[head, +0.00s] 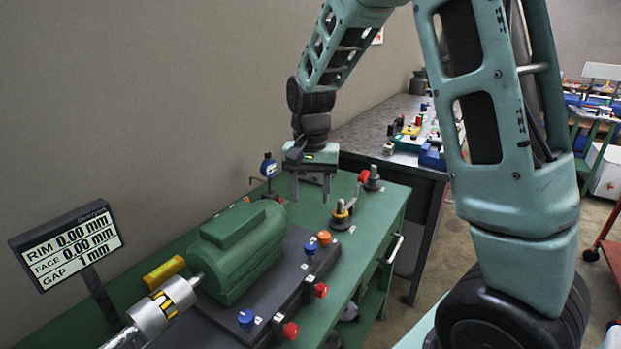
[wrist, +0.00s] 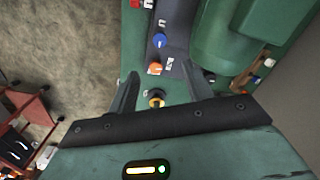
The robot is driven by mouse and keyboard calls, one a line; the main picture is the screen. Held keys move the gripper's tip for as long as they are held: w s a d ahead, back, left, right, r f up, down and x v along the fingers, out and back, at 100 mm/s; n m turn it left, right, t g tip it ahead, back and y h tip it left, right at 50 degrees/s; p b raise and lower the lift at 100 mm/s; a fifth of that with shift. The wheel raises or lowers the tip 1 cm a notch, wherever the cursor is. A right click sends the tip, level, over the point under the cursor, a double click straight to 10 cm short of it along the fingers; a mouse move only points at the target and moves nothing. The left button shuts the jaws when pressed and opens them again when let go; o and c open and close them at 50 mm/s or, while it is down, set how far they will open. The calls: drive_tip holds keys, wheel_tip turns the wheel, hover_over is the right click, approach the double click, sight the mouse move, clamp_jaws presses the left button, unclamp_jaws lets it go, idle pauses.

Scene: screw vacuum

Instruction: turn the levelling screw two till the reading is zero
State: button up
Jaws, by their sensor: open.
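The readout sign (head: 72,242) in the head view shows RIM 0.00 mm, FACE 0.00 mm and GAP 1 mm. The green motor (head: 240,250) sits on a dark base plate. Along the plate are a blue knob (head: 310,249), an orange knob (head: 324,237), another blue knob (head: 246,318) and red knobs (head: 321,290). Small labels lie by them; I cannot read which is two. My gripper (head: 311,190) is open and empty, above the bench past the motor's far end. In the wrist view, the orange knob (wrist: 155,69) and blue knob (wrist: 160,40) lie beyond the fingertips (wrist: 157,76).
A yellow-and-black tool (head: 341,214) stands on the green bench near my gripper. A dark table (head: 372,124) is behind.

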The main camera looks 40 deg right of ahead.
wheel_tip(320, 180, up, 3)
drive_tip(key=shift+r, duration=0.2)
idle(0.5)
drive_tip(key=s+a+n, duration=0.4)
drive_tip(key=a, duration=0.6)
drive_tip(key=s+a+f+n, duration=0.1)
drive_tip(key=s+a+n, duration=0.5)
drive_tip(key=s, duration=0.4)
drive_tip(key=s+a+f+n, duration=0.2)
drive_tip(key=s+a+n, duration=0.4)
drive_tip(key=s+a, duration=0.2)
drive_tip(key=shift+s+a+f+n+y, duration=0.2)
drive_tip(key=shift+s+a+n+y, duration=0.15)
drive_tip(key=shift+s, duration=0.7)
